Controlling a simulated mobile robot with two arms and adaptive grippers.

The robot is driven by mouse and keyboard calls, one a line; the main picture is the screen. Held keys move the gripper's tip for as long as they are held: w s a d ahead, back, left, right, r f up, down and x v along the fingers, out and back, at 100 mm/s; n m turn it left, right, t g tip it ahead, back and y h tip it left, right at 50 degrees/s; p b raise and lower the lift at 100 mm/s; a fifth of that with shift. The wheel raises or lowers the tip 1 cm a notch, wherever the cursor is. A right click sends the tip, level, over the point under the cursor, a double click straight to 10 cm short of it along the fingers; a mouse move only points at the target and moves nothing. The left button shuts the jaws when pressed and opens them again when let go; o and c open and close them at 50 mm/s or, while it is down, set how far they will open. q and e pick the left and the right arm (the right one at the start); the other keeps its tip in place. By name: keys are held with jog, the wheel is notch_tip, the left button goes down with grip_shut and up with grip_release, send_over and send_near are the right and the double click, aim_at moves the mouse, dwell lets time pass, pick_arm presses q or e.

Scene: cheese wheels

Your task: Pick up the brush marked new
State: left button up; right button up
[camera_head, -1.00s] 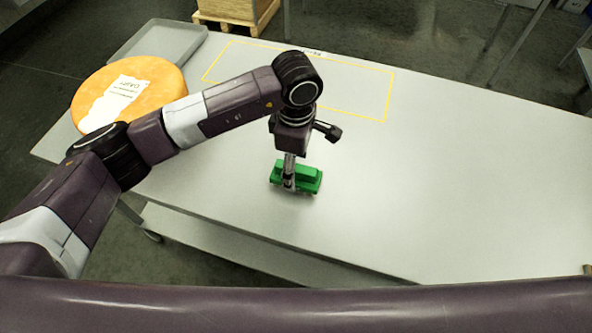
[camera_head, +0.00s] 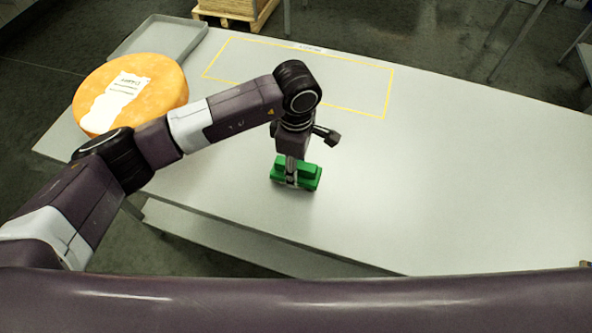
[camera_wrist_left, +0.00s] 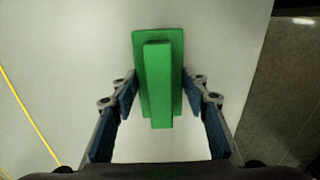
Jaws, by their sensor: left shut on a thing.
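A green brush (camera_head: 309,172) with a block-like raised handle is at the near-left part of the table in the head view. My left gripper (camera_head: 291,180) points down over it and is shut on its handle. In the left wrist view the brush (camera_wrist_left: 157,75) lies between the blue finger pads of the left gripper (camera_wrist_left: 160,100). No marking can be read on the brush. Whether its underside touches the table is hard to tell. My right gripper is not in view.
A large orange cheese wheel (camera_head: 160,92) with a torn white label stands at the table's left. A grey tray (camera_head: 185,35) lies behind it. A yellow outlined rectangle (camera_head: 389,95) marks the far side of the table. The table's right part (camera_head: 480,170) is clear.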

pick_arm(q)
jog(key=shift+r, duration=0.1)
jog(key=shift+w+r+b, duration=0.1)
jog(key=shift+r+b, duration=0.2)
jog(key=shift+r, duration=0.3)
notch_tip(320, 180, up, 19)
jog(key=b, duration=0.5)
jog(key=shift+f, duration=0.15)
